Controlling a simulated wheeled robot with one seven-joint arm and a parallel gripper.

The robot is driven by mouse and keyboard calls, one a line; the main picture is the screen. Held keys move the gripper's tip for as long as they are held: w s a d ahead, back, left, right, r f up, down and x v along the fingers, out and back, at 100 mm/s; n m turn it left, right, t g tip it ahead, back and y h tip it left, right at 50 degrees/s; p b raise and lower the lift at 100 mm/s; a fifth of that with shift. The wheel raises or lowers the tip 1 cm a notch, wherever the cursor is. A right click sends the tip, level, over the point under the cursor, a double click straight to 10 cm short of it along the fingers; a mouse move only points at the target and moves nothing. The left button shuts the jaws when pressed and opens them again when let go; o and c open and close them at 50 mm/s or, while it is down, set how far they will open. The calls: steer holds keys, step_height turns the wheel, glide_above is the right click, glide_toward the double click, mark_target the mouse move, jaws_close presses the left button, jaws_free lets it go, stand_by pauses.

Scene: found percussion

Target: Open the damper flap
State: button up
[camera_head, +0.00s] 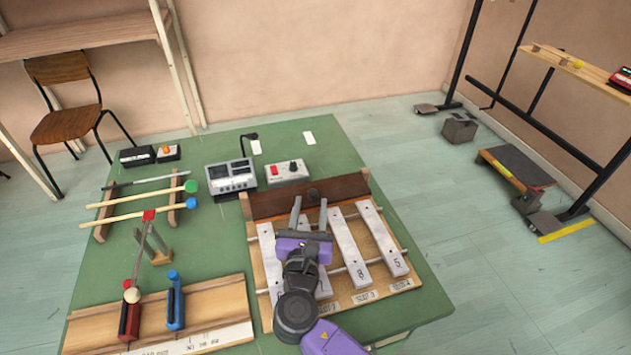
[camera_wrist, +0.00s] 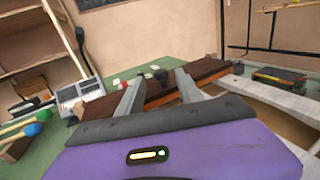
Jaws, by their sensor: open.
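The damper flap appears to be the dark brown wooden board (camera_head: 268,206) along the back edge of the metal-bar instrument (camera_head: 382,262). It has a small dark round knob (camera_head: 313,194) near its middle. My gripper (camera_head: 310,206) is open and empty, its two fingers pointing at the board and lying just in front of the knob. In the wrist view the brown board (camera_wrist: 207,71) runs behind and between the fingers of my gripper (camera_wrist: 158,82). I cannot tell whether the fingers touch the board. My arm hides some of the bars.
A grey meter (camera_head: 231,178) and a control box with a red button (camera_head: 287,172) stand behind the board. Mallets on a rack (camera_head: 140,205) and a wooden base with red and blue clamps (camera_head: 210,305) are at left. Green tabletop (camera_head: 410,295) is clear at right.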

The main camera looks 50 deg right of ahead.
mark_target(314, 184)
steer(key=shift+w+d, duration=0.1)
steer(key=shift+d, duration=0.25)
steer(key=x, duration=0.7)
steer(key=shift+w+d, duration=0.1)
steer(key=shift+d, duration=0.05)
steer(key=shift+c, duration=0.4)
jaws_close()
stand_by(0.7)
